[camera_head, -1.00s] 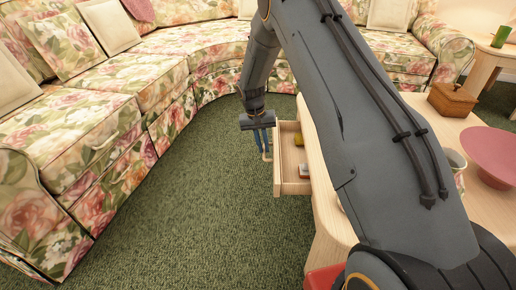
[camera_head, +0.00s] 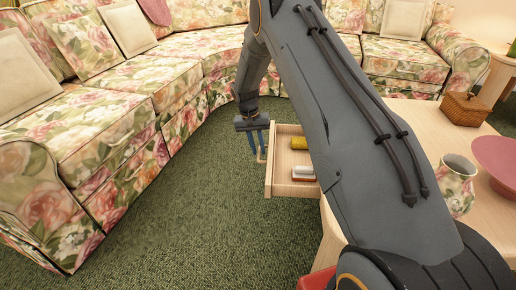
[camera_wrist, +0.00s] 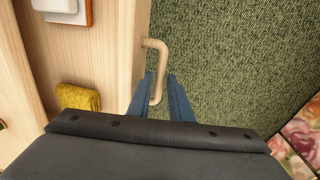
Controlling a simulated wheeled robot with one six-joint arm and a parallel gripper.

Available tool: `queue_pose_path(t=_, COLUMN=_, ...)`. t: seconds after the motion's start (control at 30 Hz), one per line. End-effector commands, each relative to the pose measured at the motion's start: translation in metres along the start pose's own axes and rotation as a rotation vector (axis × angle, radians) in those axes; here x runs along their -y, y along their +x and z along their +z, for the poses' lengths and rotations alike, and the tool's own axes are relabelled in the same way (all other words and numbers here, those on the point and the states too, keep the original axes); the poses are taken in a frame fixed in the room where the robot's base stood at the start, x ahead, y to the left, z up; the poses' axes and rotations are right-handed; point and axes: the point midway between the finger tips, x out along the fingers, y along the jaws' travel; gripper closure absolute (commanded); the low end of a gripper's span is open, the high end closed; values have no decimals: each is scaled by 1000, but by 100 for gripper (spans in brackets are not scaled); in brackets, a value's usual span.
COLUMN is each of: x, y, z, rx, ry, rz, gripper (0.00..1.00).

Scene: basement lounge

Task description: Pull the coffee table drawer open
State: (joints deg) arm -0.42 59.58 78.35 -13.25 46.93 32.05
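The coffee table (camera_head: 425,118) is light wood. Its drawer (camera_head: 292,190) stands well out toward the left, with its inside showing. A pale loop handle (camera_wrist: 158,46) is on the drawer front; part of it also shows in the head view (camera_head: 262,155). My gripper (camera_head: 258,160) is at the handle. In the wrist view, my gripper's blue fingers (camera_wrist: 160,74) are apart on either side of the handle's bar. The left finger lies between the bar and the drawer front, and a gap shows beside the right finger. My arm hides part of the table and drawer.
The drawer holds a yellow item (camera_head: 300,143) and a white-and-orange item (camera_head: 303,173). A floral mug (camera_head: 457,190), pink dish (camera_head: 497,158) and wooden box (camera_head: 465,108) stand on the table. A floral sofa (camera_head: 95,130) curves around; green carpet (camera_head: 190,205) is clear between.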

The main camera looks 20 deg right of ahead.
Motion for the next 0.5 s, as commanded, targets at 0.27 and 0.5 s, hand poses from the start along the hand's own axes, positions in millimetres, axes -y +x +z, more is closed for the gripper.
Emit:
queue_pose_path(t=0.27, x=0, y=-1, z=0, rx=-1, ry=0, rz=0, gripper=81)
queue_pose_path(t=0.5, x=0, y=-23, z=-1, rx=-3, ry=-1, rz=-1, gripper=81)
